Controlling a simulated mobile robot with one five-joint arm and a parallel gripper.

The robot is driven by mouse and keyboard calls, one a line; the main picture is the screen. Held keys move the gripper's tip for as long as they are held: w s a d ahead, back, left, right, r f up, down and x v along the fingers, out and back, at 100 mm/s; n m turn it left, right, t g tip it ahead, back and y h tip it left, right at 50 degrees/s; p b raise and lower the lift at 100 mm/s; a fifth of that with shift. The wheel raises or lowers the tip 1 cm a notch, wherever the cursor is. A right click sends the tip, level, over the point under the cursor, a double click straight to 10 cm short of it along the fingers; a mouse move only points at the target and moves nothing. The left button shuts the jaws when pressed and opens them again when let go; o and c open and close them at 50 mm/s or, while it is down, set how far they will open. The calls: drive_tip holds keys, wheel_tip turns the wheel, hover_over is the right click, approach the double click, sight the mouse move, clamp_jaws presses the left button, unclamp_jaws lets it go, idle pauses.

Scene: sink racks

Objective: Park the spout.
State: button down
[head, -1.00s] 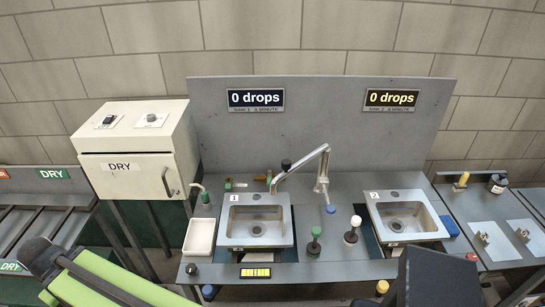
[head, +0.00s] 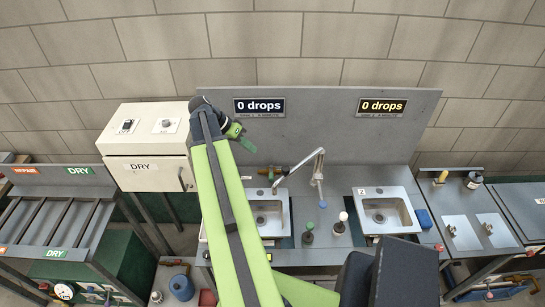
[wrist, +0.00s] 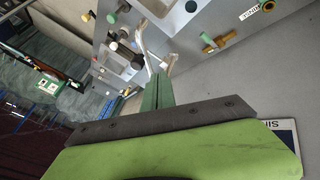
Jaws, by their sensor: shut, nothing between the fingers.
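The chrome spout (head: 305,165) rises from a post between the two sinks. It slants left and down, so its free end hangs over the left sink (head: 268,213), which my arm partly covers. The right sink (head: 387,213), marked 2, has no spout over it. My gripper (head: 247,144) is high in front of the grey back panel, left of and above the spout, and apart from it in the head view. In the wrist view its green fingers (wrist: 157,78) are shut and empty. Pale bent bars beyond the fingertips look like the spout (wrist: 147,45).
A grey back panel (head: 345,110) with two "0 drops" displays stands behind the sinks. A cream DRY box (head: 145,175) is at the left. Green and white knobs (head: 308,234) stand between the sinks. A brass valve (wrist: 217,42) shows in the wrist view.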

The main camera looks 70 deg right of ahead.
drive_tip(key=s+d+f+b, duration=0.2)
drive_tip(key=s+f+b, duration=0.5)
drive_tip(key=s+f, duration=0.1)
drive_tip(key=shift+s+b, duration=0.3)
drive_tip(key=shift+s, duration=0.25)
drive_tip(key=shift+d, duration=0.1)
